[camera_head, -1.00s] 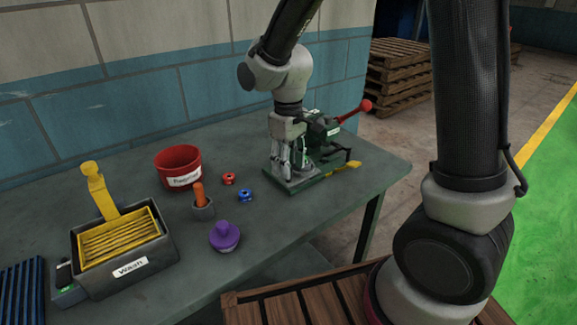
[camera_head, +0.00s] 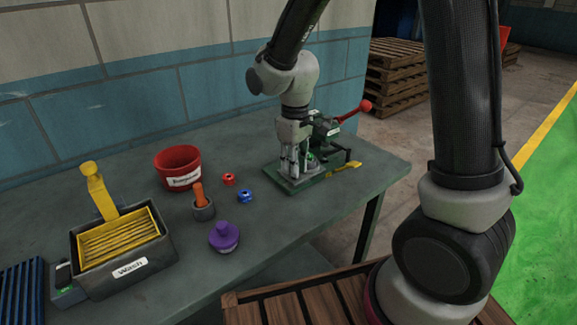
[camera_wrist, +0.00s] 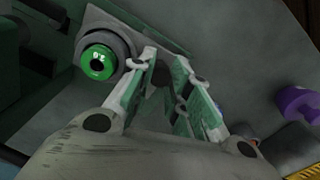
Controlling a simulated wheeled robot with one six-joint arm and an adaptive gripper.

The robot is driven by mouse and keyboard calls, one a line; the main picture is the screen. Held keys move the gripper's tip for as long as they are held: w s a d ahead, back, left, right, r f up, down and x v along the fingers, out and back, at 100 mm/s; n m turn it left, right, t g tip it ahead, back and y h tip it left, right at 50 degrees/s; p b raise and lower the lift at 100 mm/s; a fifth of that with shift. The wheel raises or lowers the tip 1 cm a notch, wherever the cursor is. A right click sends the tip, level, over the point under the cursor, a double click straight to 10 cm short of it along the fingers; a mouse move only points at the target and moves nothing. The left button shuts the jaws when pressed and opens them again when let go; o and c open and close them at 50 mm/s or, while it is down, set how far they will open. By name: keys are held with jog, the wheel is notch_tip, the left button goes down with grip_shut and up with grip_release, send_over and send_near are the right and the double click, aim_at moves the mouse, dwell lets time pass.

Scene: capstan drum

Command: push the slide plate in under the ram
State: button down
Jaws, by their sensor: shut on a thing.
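The press (camera_head: 325,130), green with a red-knobbed lever, stands at the right end of the bench. Its green base (camera_head: 312,181) lies below my gripper (camera_head: 295,172). In the wrist view the grey slide plate (camera_wrist: 135,32) carries a bright green disc (camera_wrist: 98,62) in a dark round seat. My gripper (camera_wrist: 166,60) is upright over the plate in the head view, its fingers shut on a small dark part between them, seemingly the plate's handle. The fingers hide most of that part. The ram is not clear in either view, so the plate's position relative to it cannot be told.
Left of the press stand a red bucket (camera_head: 178,168), red and blue small pieces (camera_head: 245,196), an orange-handled item in a grey cup (camera_head: 203,207), a purple-topped piece (camera_head: 224,236) and a wash tray (camera_head: 130,282).

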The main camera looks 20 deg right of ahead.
aim_at(302, 175)
jog(key=d, duration=0.1)
jog(key=w+d, duration=0.1)
jog(key=shift+d, duration=0.3)
jog(key=c, duration=1.3)
grip_release()
notch_tip(302, 175, up, 12)
